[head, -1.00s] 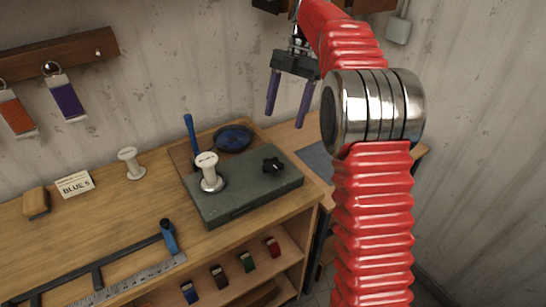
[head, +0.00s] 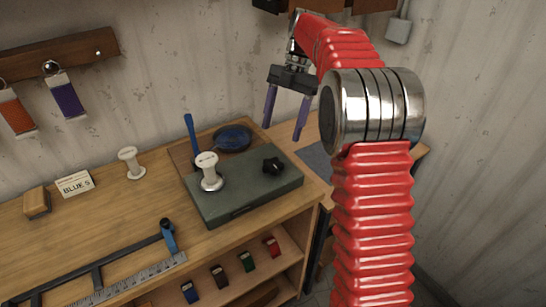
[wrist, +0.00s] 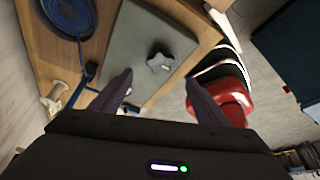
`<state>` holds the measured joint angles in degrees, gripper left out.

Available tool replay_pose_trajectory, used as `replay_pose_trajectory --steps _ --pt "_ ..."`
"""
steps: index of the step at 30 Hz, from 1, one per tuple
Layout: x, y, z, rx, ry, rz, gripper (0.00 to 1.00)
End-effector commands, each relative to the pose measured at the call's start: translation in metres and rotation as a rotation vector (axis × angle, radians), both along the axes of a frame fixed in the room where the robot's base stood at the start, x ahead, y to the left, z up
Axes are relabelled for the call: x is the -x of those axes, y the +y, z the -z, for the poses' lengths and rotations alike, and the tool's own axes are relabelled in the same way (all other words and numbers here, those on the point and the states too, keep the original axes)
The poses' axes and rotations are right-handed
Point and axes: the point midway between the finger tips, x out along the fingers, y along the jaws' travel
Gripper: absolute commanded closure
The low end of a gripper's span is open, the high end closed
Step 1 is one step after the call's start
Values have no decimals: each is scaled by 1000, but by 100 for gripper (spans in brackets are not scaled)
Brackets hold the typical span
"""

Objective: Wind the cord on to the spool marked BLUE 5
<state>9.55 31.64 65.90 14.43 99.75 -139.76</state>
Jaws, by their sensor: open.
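A white spool (head: 208,172) stands upright on a grey-green box (head: 245,195) with a black star knob (head: 273,166); small print on the spool's top is unreadable. Another white spool (head: 131,163) stands on the bench near a card reading BLUE 5 (head: 75,184). A coil of blue cord (head: 232,138) lies on a brown board behind the box and shows in the wrist view (wrist: 70,14). My gripper (head: 282,133) is open and empty, above and behind the box's right side. In the wrist view the star knob (wrist: 160,62) lies beyond its fingers.
A tan block (head: 36,203), a steel ruler (head: 135,281) and a dark frame with a blue handle (head: 169,236) lie on the bench. Coloured tags (head: 247,262) sit on the shelf below. Bare bench lies between spools and ruler.

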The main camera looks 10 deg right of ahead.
Motion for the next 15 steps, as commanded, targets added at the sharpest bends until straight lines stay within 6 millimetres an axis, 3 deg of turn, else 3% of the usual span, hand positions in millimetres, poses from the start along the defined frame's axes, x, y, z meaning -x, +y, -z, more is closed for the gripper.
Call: replay_pose_trajectory --steps 15 --pt "19 21 66 0 1 0 32"
